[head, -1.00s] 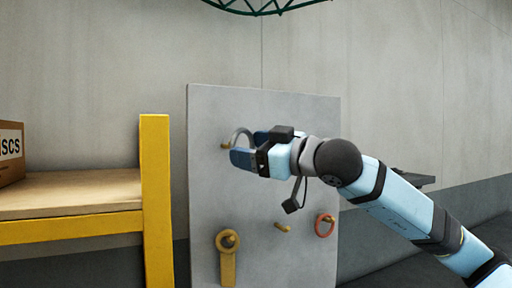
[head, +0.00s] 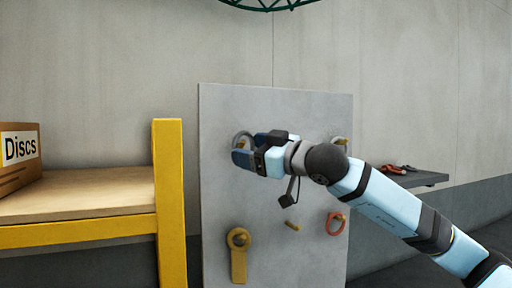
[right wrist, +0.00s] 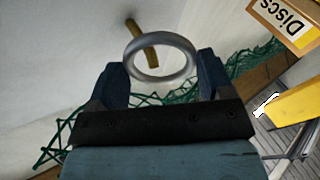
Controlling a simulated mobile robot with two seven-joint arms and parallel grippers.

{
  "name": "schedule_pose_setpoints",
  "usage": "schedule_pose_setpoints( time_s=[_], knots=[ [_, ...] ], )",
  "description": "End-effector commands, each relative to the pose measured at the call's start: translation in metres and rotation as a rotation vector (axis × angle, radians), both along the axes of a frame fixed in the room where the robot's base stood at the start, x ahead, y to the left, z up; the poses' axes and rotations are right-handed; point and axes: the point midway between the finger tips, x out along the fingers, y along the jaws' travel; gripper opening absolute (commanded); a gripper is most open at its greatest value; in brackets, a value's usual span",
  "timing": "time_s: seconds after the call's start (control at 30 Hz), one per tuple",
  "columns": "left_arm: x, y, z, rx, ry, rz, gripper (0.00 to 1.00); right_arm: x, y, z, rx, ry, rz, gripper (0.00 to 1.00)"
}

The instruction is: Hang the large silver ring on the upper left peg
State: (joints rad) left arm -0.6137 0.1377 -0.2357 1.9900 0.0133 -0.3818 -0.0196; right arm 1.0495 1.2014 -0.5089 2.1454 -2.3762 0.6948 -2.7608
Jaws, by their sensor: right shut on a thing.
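The large silver ring (right wrist: 181,70) is between the two fingers of my right gripper (right wrist: 162,80), which is shut on it. In the head view the ring (head: 241,138) stands in front of the grey board's (head: 270,190) upper left part, beyond my right gripper (head: 252,149). In the right wrist view the brass upper left peg (right wrist: 147,48) shows within the ring's opening. Its base end lies beyond the ring's top rim. I cannot tell how far the ring is over the peg. My left gripper is not in view.
The board also carries a yellow piece (head: 239,262) at lower left, a bare peg (head: 292,225), an orange ring (head: 329,222) at lower right and a partly hidden item (head: 340,141) at upper right. A yellow-framed shelf (head: 168,200) with a Discs box (head: 20,160) stands left.

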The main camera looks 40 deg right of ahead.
Motion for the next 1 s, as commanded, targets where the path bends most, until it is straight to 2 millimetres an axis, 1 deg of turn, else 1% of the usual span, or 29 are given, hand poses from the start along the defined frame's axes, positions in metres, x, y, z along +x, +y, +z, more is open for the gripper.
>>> schedule_pose_setpoints(
  time_s=[0.43,0.5,0.77,1.0],
  knots=[
    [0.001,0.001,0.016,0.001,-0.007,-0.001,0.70,0.026,-0.006,0.000,0.001,0.000,0.000,0.47],
    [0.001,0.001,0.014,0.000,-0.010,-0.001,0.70,0.030,-0.007,-0.005,0.000,0.001,0.000,0.47],
    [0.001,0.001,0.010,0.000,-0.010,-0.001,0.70,0.037,-0.009,-0.012,-0.001,-0.001,0.000,0.47],
    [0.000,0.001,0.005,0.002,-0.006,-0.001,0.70,0.039,-0.009,-0.014,-0.001,-0.001,0.000,0.47]
  ],
)
